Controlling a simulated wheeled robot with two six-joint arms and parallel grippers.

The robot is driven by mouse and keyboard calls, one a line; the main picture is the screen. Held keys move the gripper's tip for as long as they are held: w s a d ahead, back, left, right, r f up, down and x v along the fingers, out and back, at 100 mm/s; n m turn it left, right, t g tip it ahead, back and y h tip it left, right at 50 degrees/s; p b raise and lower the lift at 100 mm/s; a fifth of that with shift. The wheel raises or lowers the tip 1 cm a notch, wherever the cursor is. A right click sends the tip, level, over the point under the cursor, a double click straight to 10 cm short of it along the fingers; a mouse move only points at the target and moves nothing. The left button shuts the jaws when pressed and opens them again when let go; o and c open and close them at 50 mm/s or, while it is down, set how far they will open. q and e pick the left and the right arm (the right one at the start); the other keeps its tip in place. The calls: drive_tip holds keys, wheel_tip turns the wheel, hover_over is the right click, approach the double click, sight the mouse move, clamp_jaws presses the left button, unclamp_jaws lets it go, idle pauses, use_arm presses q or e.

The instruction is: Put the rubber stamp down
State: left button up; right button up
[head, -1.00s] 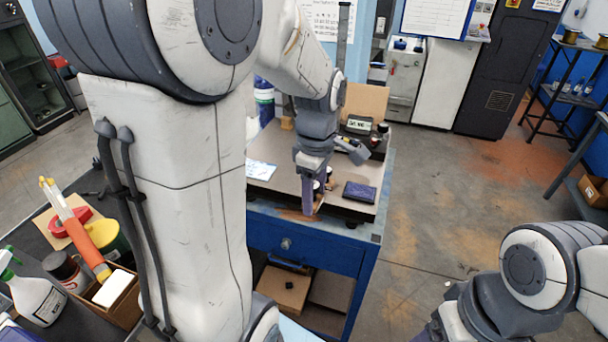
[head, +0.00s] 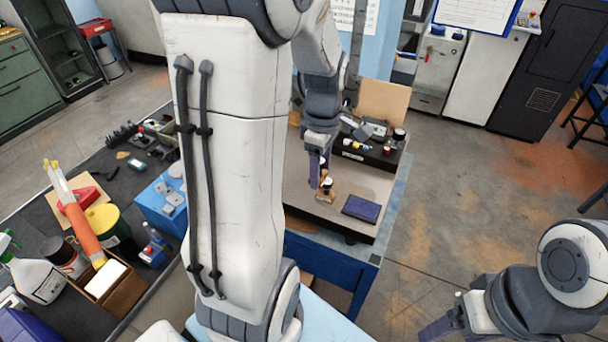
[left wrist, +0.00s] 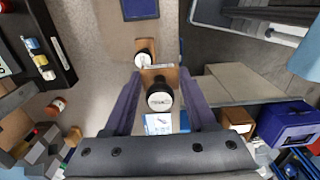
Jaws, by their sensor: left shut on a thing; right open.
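My left gripper (head: 320,178) is shut on a rubber stamp (left wrist: 160,98) with a dark round knob and a wooden base, seen between the purple fingers in the left wrist view. In the head view the held stamp is mostly hidden by the fingers. A second stamp (head: 327,187) with a similar knob stands on the bench top (head: 300,185) just beyond the held one; it also shows in the left wrist view (left wrist: 145,57). I cannot tell how much gap lies under the held stamp. My right gripper (head: 440,326) is open, low at the right, away from the bench.
A dark blue ink pad (head: 361,208) lies to the right of the stamps. A black rack (head: 368,153) with small bottles stands at the back. A cluttered dark table (head: 45,215) with a spray bottle is at the left.

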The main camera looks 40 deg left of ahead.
use_arm(q)
drive_tip(key=p, duration=0.2)
hover_over(301, 188)
wheel_tip(301, 188, down, 4)
drive_tip(key=shift+r, duration=0.1)
wheel_tip(301, 188, down, 3)
drive_tip(key=shift+d+f+p, duration=0.1)
drive_tip(key=shift+f+p, duration=0.05)
drive_tip(key=shift+p, duration=0.3)
drive_tip(key=shift+f, duration=0.3)
drive_tip(key=shift+f, duration=0.2)
drive_tip(key=o, duration=1.1)
drive_tip(key=shift+c, duration=0.2)
